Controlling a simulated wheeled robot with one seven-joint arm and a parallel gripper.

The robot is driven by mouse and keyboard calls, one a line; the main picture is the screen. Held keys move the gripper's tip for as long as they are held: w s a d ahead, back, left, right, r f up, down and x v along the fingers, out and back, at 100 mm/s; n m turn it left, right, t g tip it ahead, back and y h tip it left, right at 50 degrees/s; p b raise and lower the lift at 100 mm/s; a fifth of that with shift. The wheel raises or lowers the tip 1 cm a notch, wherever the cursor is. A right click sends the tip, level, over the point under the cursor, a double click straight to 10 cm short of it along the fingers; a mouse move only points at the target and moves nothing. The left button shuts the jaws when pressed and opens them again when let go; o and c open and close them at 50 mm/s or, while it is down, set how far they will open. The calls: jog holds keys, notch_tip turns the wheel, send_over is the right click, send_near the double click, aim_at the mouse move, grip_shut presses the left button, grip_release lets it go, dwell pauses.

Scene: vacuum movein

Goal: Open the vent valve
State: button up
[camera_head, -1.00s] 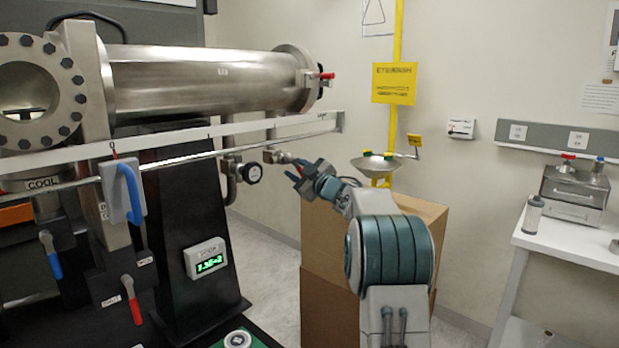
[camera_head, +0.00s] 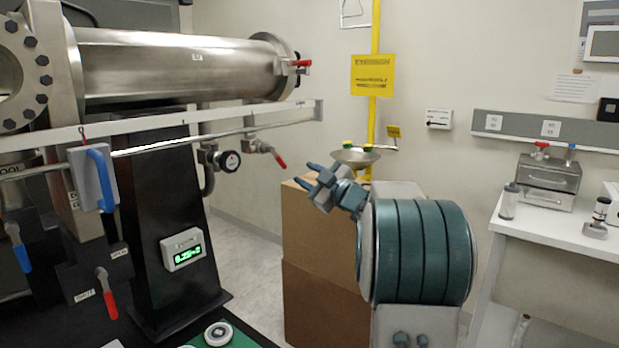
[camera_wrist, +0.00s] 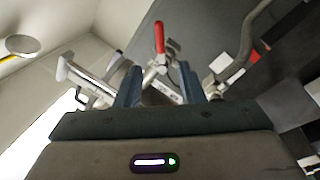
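A small metal valve (camera_head: 252,146) with a red lever handle (camera_head: 280,160) sits on the pipe below the long steel chamber, to the right of a round black gauge. The lever slants down to the right. No label on this valve is readable, so I cannot confirm it is the vent valve. My gripper (camera_head: 306,175) is to the right of and slightly below the lever in the picture, apart from it. In the wrist view its fingers (camera_wrist: 160,66) are apart with nothing held, and a red handle (camera_wrist: 160,37) shows beyond and between them.
A green-lit display (camera_head: 184,255) is on the black stand. Another red lever (camera_head: 107,296) and blue levers (camera_head: 101,178) are at left. Cardboard boxes (camera_head: 325,245) stand behind my arm, below an eyewash bowl (camera_head: 355,157). A white table (camera_head: 545,230) is at right.

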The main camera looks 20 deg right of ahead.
grip_shut()
jog(key=n+t+h+p, duration=0.4)
jog(key=n+h+p, duration=0.25)
jog(key=n, duration=0.65)
send_near(282, 164)
jog(key=shift+y, duration=0.25)
jog(key=p+x, duration=0.5)
jog(key=shift+w+r, duration=0.35)
jog(key=shift+w, duration=0.5)
